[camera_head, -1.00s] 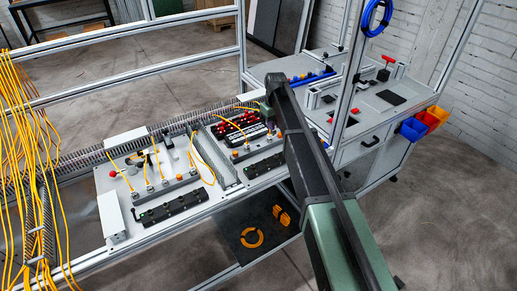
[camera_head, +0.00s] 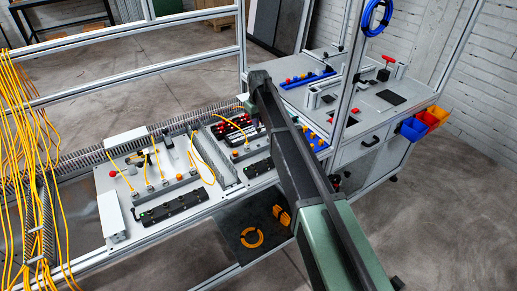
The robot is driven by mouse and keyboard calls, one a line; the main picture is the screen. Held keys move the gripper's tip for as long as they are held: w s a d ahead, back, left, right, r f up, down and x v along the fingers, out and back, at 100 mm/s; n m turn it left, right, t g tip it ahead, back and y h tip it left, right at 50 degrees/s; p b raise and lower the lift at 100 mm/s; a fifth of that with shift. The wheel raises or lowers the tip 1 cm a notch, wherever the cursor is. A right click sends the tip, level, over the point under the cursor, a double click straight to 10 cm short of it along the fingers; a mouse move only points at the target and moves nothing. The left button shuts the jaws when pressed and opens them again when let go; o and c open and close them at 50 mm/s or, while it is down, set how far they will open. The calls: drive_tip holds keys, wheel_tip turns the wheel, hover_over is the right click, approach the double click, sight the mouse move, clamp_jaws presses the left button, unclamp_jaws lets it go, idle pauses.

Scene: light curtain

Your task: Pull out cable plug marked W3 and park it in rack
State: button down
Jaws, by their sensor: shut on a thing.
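My gripper (camera_head: 254,124) is at the end of my dark arm, over the back right part of the right-hand board (camera_head: 218,137). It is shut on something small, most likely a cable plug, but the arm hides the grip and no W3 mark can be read. Yellow cable plugs (camera_head: 149,187) stand in a grey socket strip on the left-hand board. An orange-topped plug (camera_head: 235,154) shows on the right-hand board. A black slotted rack (camera_head: 176,207) lies along the front of the left board, and another black rack (camera_head: 258,168) lies at the front of the right board.
A ribbed cable duct (camera_head: 226,176) separates the boards. A red-buttoned black block (camera_head: 233,127) is close to my gripper. Yellow cables (camera_head: 32,150) hang at the left. A frame post (camera_head: 346,75) and a grey workbench (camera_head: 385,118) stand at the right.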

sight(258, 132)
drive_tip(key=shift+f+b, duration=2.9)
drive_tip(key=shift+f, duration=0.1)
drive_tip(key=shift+f+b, duration=1.05)
drive_tip(key=shift+f, duration=0.05)
drive_tip(key=c, duration=0.6)
unclamp_jaws()
wheel_tip(258, 132, up, 8)
drive_tip(key=p, duration=0.7)
drive_tip(key=shift+f+p, duration=0.1)
drive_tip(key=shift+p, duration=0.25)
drive_tip(key=shift+f, duration=0.1)
